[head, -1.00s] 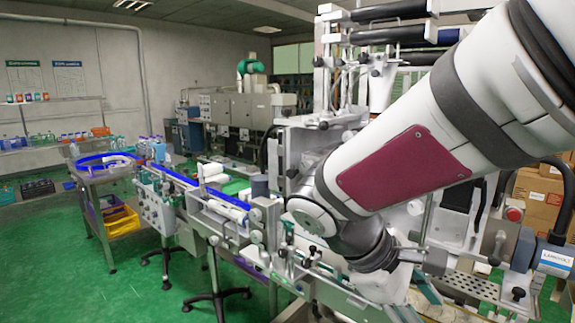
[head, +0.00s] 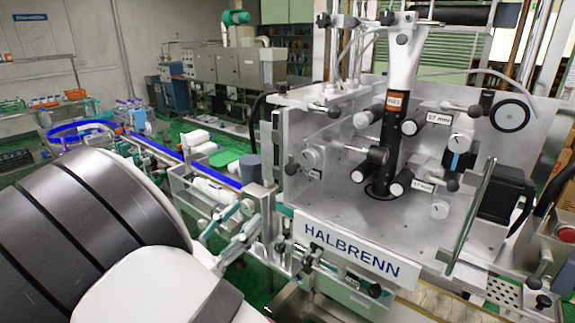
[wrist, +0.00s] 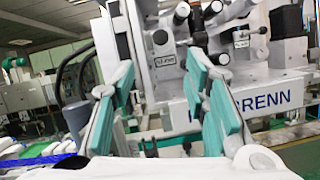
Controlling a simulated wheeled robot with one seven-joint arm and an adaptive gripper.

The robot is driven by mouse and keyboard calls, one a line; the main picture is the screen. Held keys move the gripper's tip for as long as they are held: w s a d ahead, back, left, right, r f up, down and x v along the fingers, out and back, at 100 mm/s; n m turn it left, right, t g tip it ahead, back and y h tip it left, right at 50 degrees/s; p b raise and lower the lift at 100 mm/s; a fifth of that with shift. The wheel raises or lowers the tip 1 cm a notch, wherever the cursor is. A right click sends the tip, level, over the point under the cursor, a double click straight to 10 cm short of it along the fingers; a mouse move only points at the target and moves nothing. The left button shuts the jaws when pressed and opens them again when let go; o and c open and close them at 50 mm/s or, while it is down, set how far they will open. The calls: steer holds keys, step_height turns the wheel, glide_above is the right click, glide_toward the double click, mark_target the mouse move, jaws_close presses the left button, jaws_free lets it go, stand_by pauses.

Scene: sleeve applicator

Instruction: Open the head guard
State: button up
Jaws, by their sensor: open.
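The applicator head stands in the head view, with a black column (head: 393,145), rollers and knobs. A clear panel (head: 540,120), which looks like the head guard, seems to cover it; its edges are hard to make out, so I cannot tell exactly how it sits. A slanted silver bar (head: 474,218), perhaps its handle, stands at the front right. My gripper (wrist: 160,70) is open and empty in the wrist view, its teal-padded fingers apart before the machine's left front. It is outside the head view, where only my arm shows at lower left. I see no contact with the guard.
A white HALBRENN nameplate (head: 355,252) runs along the machine's lower front and partly shows in the wrist view (wrist: 265,100). A blue-edged conveyor (head: 185,158) with white bottles runs to the left. A red button (head: 566,234) is at far right.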

mark_target(288, 172)
steer(key=p+x, duration=0.2)
steer(key=x, duration=1.1)
steer(key=shift+w+d+r+p, duration=0.15)
steer(key=shift+d+r+p, duration=0.05)
steer(key=shift+d+p, duration=0.1)
jaws_close()
